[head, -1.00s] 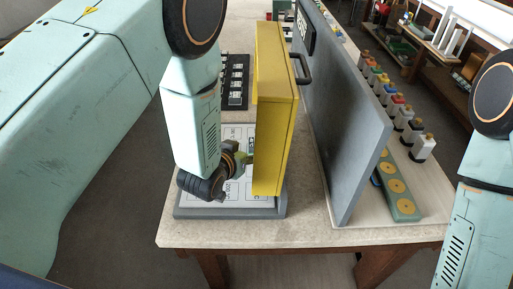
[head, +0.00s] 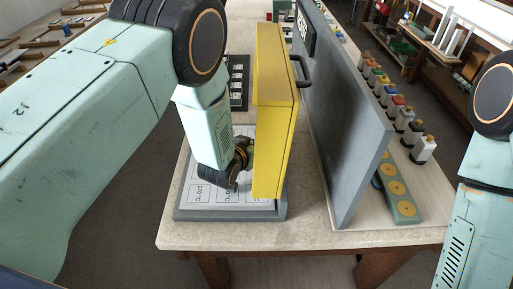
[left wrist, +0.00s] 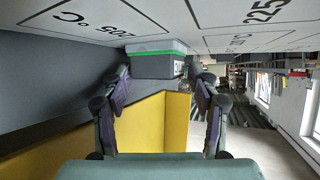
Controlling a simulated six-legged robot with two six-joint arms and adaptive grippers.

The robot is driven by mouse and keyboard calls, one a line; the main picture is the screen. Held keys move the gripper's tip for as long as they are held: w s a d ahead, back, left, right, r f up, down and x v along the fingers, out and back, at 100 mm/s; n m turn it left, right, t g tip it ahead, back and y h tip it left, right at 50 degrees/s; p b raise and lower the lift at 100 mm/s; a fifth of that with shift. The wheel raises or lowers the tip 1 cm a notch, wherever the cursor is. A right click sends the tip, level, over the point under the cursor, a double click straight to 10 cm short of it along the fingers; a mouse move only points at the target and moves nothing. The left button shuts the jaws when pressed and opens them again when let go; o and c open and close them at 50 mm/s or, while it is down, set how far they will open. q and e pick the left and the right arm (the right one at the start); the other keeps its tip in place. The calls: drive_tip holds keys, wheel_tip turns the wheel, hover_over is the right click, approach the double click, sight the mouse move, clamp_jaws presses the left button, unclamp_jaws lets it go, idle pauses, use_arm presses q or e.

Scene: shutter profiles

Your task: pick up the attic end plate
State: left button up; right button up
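I cannot tell for certain which piece is the attic end plate. A grey block with a green band (left wrist: 158,62) stands ahead of my left gripper (left wrist: 164,82) in the left wrist view. In that view the two fingers are spread apart with no thing clearly held between them. In the head view the wrist of my left arm is low over the labelled base board, close to the left side of a yellow upright panel (head: 274,110), which hides the fingertips. Yellow faces (left wrist: 152,125) also show between and below the fingers in the left wrist view. My right gripper is out of view.
A tall grey panel with a black handle (head: 347,120) stands right of the yellow panel. The grey base board (head: 270,212) carries printed temperature labels. A black rack (head: 238,82) is behind. Several coloured-top blocks (head: 421,149) and a green strip with yellow discs (head: 397,190) lie right.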

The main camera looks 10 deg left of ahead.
use_arm(q)
drive_tip(key=shift+s+r, duration=0.15)
drive_tip(key=shift+c, duration=1.4)
drive_tip(key=c, duration=0.8)
drive_tip(key=shift+a+r, duration=0.25)
drive_tip(key=shift+r, duration=0.05)
clamp_jaws()
wheel_tip(320, 180, up, 6)
drive_tip(key=shift+d+r, duration=0.1)
drive_tip(key=shift+r, duration=0.05)
drive_tip(key=s+a+b, duration=0.1)
drive_tip(key=s+a, duration=0.1)
drive_tip(key=a, duration=0.7)
drive_tip(key=s+a+b, duration=0.1)
drive_tip(key=s+a, duration=0.1)
drive_tip(key=a, duration=0.8)
drive_tip(key=shift+a, duration=0.15)
